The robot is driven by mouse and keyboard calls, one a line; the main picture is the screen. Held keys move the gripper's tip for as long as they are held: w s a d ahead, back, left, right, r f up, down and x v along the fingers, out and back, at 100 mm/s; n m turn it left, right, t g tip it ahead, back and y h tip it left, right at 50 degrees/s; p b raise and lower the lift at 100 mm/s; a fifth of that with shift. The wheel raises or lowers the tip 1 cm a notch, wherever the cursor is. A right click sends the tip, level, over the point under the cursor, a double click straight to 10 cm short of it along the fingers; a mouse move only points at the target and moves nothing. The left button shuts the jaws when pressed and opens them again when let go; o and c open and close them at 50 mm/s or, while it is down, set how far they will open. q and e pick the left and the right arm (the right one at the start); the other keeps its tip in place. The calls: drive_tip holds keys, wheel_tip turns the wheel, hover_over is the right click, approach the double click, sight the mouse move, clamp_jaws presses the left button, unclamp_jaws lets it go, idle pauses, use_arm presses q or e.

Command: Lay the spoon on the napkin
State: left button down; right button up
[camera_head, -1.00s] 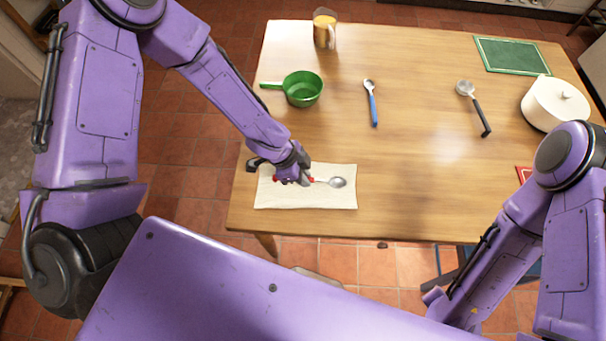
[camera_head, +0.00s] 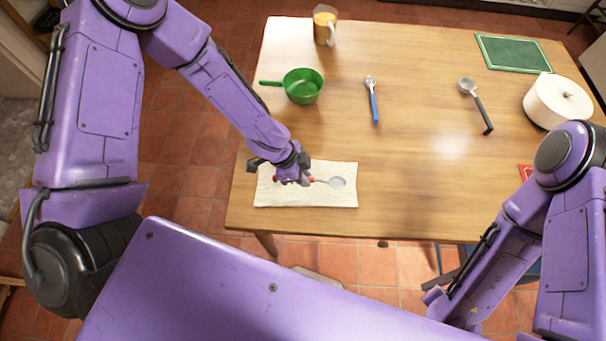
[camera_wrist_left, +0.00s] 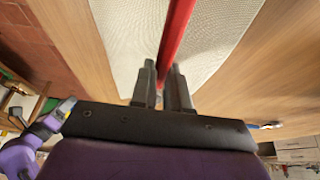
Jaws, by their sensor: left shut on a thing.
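The spoon (camera_head: 337,182) has a red handle and a silver bowl. It is over the cream napkin (camera_head: 306,199) at the near left of the table, its bowl pointing right. My left gripper (camera_head: 293,181) is shut on the red handle, low over the napkin. In the left wrist view the red handle (camera_wrist_left: 176,40) runs between the two fingertips (camera_wrist_left: 162,85), with the napkin (camera_wrist_left: 130,35) behind it. I cannot tell whether the spoon touches the cloth. My right arm is at the lower right of the head view; its gripper cannot be made out.
On the wooden table (camera_head: 415,170) are a green pan (camera_head: 303,87), a jug of orange drink (camera_head: 325,27), a blue-handled utensil (camera_head: 373,100), a black-handled ladle (camera_head: 476,105), a white lidded pot (camera_head: 557,103) and a green mat (camera_head: 512,54). The table middle is clear.

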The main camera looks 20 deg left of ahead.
use_arm(q)
drive_tip(key=c, duration=1)
unclamp_jaws()
drive_tip(key=shift+c, duration=0.2)
drive_tip(key=v, duration=1)
drive_tip(key=shift+a+r+p, duration=0.15)
drive_tip(key=shift+r+p, duration=0.1)
drive_tip(key=shift+p, duration=0.1)
